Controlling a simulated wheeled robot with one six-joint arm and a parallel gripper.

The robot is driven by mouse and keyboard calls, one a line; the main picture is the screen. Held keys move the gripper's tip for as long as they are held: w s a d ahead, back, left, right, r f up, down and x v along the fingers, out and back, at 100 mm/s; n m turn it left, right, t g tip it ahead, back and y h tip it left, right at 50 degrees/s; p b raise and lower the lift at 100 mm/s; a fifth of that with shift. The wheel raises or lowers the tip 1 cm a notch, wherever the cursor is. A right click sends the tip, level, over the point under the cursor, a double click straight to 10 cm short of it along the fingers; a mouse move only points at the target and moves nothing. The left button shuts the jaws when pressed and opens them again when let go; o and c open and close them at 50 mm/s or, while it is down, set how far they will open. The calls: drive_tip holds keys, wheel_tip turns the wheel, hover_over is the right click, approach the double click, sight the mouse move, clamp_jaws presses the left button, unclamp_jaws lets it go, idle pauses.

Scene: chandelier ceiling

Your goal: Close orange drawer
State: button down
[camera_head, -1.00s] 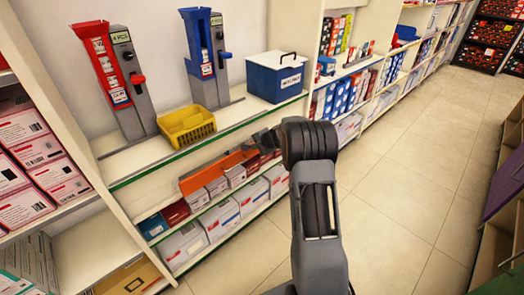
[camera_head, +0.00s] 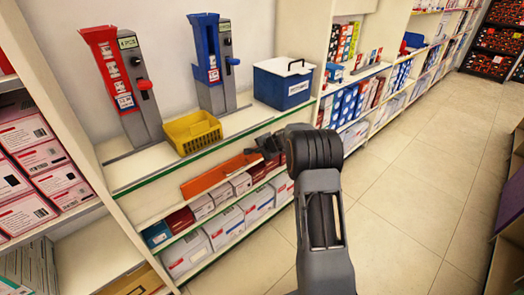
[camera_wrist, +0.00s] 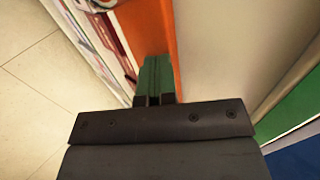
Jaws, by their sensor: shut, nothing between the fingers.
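The orange drawer (camera_head: 217,175) shows in the head view as a long orange front under the white counter, above a row of boxes. How far it stands out is hard to tell. My gripper (camera_head: 268,145) is at the drawer's right end, partly hidden behind my dark wrist. In the wrist view my gripper (camera_wrist: 156,72) has its green fingers shut together with nothing between them. They lie over the orange drawer front (camera_wrist: 158,28); whether they touch it I cannot tell.
On the counter (camera_head: 150,165) stand a red dispenser (camera_head: 110,70), a blue dispenser (camera_head: 207,50), a yellow basket (camera_head: 193,133) and a blue box (camera_head: 284,84). Boxes (camera_head: 228,228) fill the lower shelves. The tiled floor (camera_head: 400,200) at the right is clear.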

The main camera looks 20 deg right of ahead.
drive_tip(key=s+d+f+v, duration=0.1)
drive_tip(key=s+f+v, duration=0.1)
drive_tip(key=v, duration=1.1)
drive_tip(key=s+a+r+n+g+p, duration=0.2)
drive_tip(key=s+a+r+n+p, duration=0.2)
drive_tip(key=s+a+r+p, duration=0.4)
drive_tip(key=s+a+r+n+g+p, duration=0.1)
drive_tip(key=s+a+r+n+p, duration=0.35)
drive_tip(key=r, duration=0.55)
drive_tip(key=s+a+r+n+g+h+p, duration=0.1)
drive_tip(key=s+r+n+p, duration=0.1)
drive_tip(key=s, duration=0.6)
drive_tip(key=s+a+r+n+g+h+p, duration=0.1)
drive_tip(key=s+r+n+h+p, duration=0.1)
drive_tip(key=s+r+p, duration=0.3)
drive_tip(key=s+n+p, duration=0.1)
drive_tip(key=s+p, duration=0.1)
drive_tip(key=s, duration=0.1)
drive_tip(key=shift+a+r, duration=0.2)
drive_tip(key=shift+r, duration=0.05)
drive_tip(key=shift+n, duration=0.25)
